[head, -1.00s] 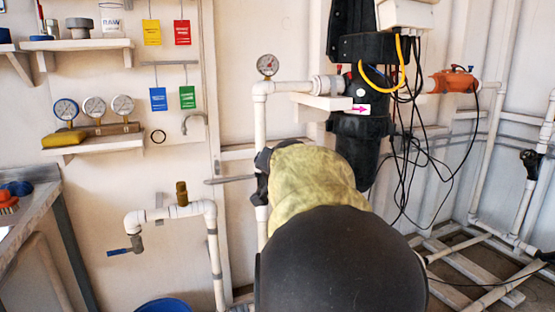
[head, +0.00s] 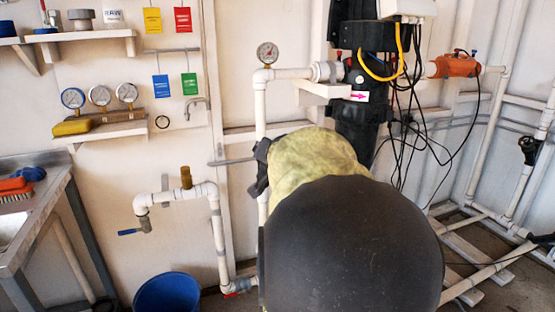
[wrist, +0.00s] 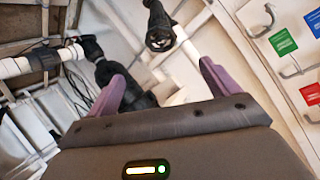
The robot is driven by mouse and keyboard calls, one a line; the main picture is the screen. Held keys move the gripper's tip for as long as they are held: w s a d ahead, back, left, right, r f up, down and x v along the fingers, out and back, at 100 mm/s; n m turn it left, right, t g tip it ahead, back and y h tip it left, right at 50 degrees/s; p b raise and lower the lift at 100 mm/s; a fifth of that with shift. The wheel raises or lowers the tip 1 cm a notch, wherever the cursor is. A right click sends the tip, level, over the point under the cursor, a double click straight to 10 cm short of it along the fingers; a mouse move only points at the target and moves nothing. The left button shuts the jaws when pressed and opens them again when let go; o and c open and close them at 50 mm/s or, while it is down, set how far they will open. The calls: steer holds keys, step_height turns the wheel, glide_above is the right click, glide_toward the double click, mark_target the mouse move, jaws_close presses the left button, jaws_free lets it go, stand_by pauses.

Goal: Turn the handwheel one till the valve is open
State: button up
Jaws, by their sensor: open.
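My gripper (wrist: 162,70) is open and empty, with its two purple fingers spread in the wrist view. In the head view a small black valve (head: 529,150) sits on the white pipe at the far right, well away from my gripper. No handwheel is clearly marked as number one.
White piping with a blue-handled valve (head: 135,231) stands left of my arm. A blue bucket (head: 168,294) is on the floor. A black reactor housing (head: 357,120) with hanging cables (head: 405,130) is behind my arm. A metal bench (head: 45,215) stands at left.

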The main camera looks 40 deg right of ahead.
steer(key=w+a+f+n+t+y+p, duration=0.1)
steer(key=w+a+f+n+y+p, duration=0.4)
steer(key=n, duration=0.6)
steer(key=w+a+f+n+y+p, duration=0.25)
steer(key=a+n, duration=0.45)
steer(key=n, duration=0.5)
steer(key=w+a+f+n+t+y+p, duration=0.1)
steer(key=w+a+f+n+y+p, duration=0.35)
steer(key=n, duration=0.65)
steer(key=s+d+r+n+h+p, duration=0.1)
steer(key=s+d+n+h+p, duration=0.2)
steer(key=n+h, duration=0.3)
steer(key=s+d+r+n+h+p, duration=0.1)
steer(key=s+d+n+h+p, duration=0.2)
steer(key=n, duration=1.4)
steer(key=s+d+r+n+g+h+p, duration=0.1)
steer(key=s+d+n+h+p, duration=0.2)
steer(key=d+n+h, duration=0.3)
steer(key=n+h+p, duration=0.1)
steer(key=n+h, duration=0.2)
steer(key=n, duration=0.3)
steer(key=shift+s+d+r+h, duration=0.15)
steer(key=shift+s+r+h, duration=0.05)
steer(key=shift+r+h, duration=0.2)
